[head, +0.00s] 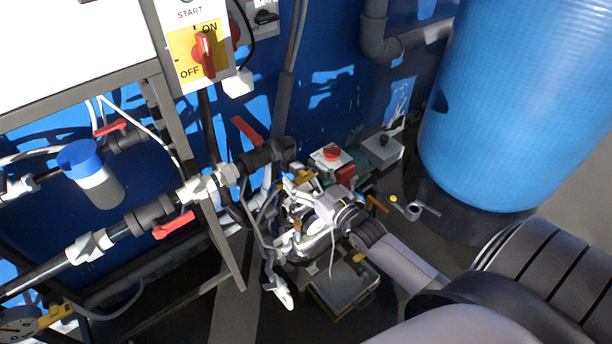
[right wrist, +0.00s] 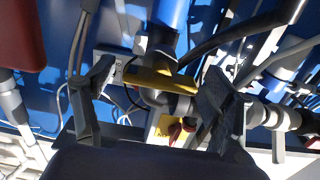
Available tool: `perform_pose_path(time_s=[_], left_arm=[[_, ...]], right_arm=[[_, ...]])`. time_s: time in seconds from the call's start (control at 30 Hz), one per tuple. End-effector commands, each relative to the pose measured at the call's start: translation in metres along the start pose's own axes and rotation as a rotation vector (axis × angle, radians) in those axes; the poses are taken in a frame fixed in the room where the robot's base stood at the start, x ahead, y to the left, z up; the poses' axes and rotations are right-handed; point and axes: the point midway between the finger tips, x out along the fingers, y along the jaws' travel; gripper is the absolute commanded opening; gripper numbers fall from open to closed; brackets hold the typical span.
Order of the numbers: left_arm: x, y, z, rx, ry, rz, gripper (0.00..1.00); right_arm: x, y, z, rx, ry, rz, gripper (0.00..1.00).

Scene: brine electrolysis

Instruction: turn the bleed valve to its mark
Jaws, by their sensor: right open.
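A small valve with a yellow handle (right wrist: 160,80) shows in the right wrist view, below a blue vertical pipe. No label marks it as the bleed valve. My right gripper (right wrist: 158,100) is open, with one dark finger on each side of this valve. The handle lies in the gap; I cannot tell whether it touches a finger. In the head view, my right gripper (head: 288,218) is at the pipework left of the blue tank, and the crowded parts there partly hide its fingers. A yellow part (head: 299,178) shows beside it. No mark is readable. My left gripper is out of view.
Red-handled valves (head: 174,225) sit on the pipe run at left. A red rotary switch (head: 205,54) is on the panel above. A red button box (head: 331,156) is close behind my gripper. The large blue tank (head: 520,100) stands at right.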

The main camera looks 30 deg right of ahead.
Motion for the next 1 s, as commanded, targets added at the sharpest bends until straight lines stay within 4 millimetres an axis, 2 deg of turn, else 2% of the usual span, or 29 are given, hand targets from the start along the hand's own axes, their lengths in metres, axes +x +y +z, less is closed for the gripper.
perform_pose_path(time_s=[0.07, 0.8, 1.0], left_arm=[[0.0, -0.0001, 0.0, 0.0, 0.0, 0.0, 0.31], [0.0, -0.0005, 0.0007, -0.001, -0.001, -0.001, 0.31], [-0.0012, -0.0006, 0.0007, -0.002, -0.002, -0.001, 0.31]], right_arm=[[-0.0002, -0.0001, 0.0001, 0.0, 0.0, 0.0, 0.77], [-0.0006, -0.0001, 0.0, 0.0, 0.0, 0.0, 0.28], [-0.0006, -0.0001, -0.0004, -0.015, 0.0, 0.0, 0.28]])
